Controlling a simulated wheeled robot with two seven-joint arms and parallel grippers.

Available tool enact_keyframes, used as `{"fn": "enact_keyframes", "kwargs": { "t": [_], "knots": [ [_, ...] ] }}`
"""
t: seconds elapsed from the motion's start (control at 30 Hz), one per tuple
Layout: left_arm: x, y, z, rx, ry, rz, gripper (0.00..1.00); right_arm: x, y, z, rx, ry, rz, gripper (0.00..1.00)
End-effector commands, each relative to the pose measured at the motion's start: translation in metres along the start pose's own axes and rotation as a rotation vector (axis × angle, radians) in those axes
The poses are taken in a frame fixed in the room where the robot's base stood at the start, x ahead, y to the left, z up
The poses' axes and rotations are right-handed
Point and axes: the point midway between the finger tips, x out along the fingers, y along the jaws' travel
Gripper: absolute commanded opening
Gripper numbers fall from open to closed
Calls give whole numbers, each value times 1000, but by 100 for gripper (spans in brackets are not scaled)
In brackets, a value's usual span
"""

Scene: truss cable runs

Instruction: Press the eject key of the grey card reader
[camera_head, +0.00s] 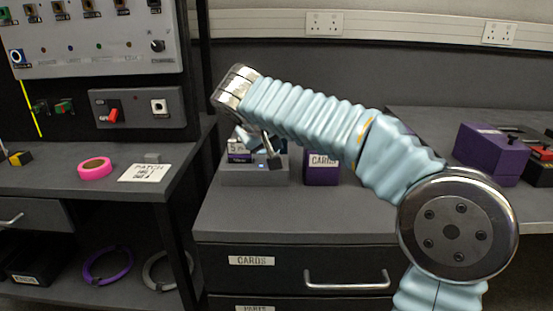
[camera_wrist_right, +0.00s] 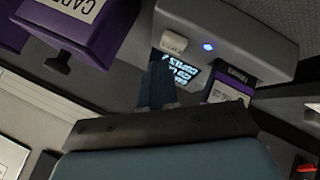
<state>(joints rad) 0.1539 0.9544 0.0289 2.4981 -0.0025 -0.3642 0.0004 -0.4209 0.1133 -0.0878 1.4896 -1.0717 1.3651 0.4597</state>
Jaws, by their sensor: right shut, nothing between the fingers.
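The grey card reader (camera_head: 254,180) stands on the dark cabinet top, partly hidden behind my right arm. The wrist view shows the reader (camera_wrist_right: 255,30) with a pale eject key (camera_wrist_right: 174,43), a lit blue lamp (camera_wrist_right: 208,46), a small display (camera_wrist_right: 180,72) and a purple card (camera_wrist_right: 233,88) at its slot. My right gripper (camera_head: 274,160) is shut and empty over the reader. In the wrist view its fingertips (camera_wrist_right: 158,68) are just short of the eject key; I cannot tell whether they touch it. My left gripper is not in view.
A purple CARDS box (camera_head: 322,172) stands just right of the reader. A larger purple box (camera_head: 490,155) is at the far right. The cabinet top in front is clear.

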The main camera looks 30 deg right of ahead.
Motion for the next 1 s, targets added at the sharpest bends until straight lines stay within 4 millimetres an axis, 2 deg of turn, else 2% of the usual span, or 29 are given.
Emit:
{"fn": "enact_keyframes", "kwargs": {
  "t": [0.33, 1.0],
  "knots": [
    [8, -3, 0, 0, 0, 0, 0, 6, -4, 5, 0, 0, 0, 0],
    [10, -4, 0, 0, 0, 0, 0, 8, -6, 6, 0, 0, 0, 0]
  ]
}}
